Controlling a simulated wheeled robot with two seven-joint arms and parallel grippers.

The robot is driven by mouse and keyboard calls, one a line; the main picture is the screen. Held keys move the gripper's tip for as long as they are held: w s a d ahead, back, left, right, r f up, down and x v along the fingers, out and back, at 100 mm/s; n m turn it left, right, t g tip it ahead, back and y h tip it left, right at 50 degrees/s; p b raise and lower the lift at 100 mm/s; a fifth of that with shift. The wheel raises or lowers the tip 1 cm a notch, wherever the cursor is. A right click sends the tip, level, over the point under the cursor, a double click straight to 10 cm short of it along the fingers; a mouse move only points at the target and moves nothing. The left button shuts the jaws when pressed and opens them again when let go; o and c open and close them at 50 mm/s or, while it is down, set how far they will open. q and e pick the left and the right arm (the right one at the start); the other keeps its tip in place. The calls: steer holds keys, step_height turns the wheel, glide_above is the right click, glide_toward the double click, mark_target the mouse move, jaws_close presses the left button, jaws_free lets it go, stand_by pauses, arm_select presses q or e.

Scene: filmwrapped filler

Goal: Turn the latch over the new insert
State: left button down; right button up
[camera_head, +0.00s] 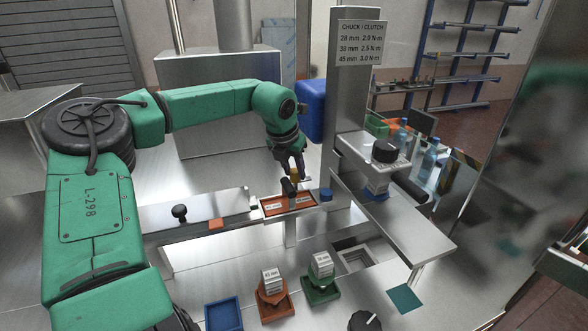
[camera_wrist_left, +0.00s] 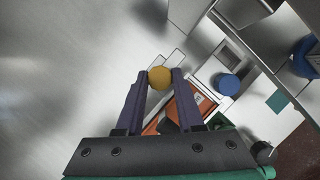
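A yellow ball knob (camera_head: 294,177) sits above the orange insert tray (camera_head: 275,212), which has white labels and lies in the metal rail. In the left wrist view, the yellow knob (camera_wrist_left: 160,77) lies between the tips of my left gripper (camera_wrist_left: 160,79), with a finger against each side. My right gripper is not in view.
A blue cap (camera_head: 326,194) stands right of the tray, close to the upright post (camera_head: 345,110). Labelled blocks sit in a brown holder (camera_head: 275,309) and a green holder (camera_head: 320,293) in front. An empty blue tray (camera_head: 224,315) is beside them. A black knob (camera_head: 180,212) stands left on the rail.

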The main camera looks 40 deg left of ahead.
arm_select(q)
steer(key=shift+m, duration=0.3)
steer(key=shift+a+m+h, duration=0.1)
steer(key=shift+m+h, duration=0.5)
steer(key=shift+m, duration=0.6)
steer(key=m+h, duration=0.2)
steer(key=m, duration=0.3)
steer(key=shift+a+p, duration=0.15)
steer(key=shift+p, duration=0.15)
steer(key=m, duration=0.3)
steer(key=m+g+h, duration=0.1)
steer(key=m, duration=0.1)
steer(key=shift+w+a+m+g+h, duration=0.1)
steer(key=shift+w+m+g+h, duration=0.05)
steer(key=shift+m+g+h, duration=0.2)
steer(key=shift+w+m+g+h+p, duration=0.1)
steer(key=shift+m+g+h+p, duration=0.45)
steer(key=shift+m, duration=1.7)
steer(key=c, duration=0.5)
jaws_free()
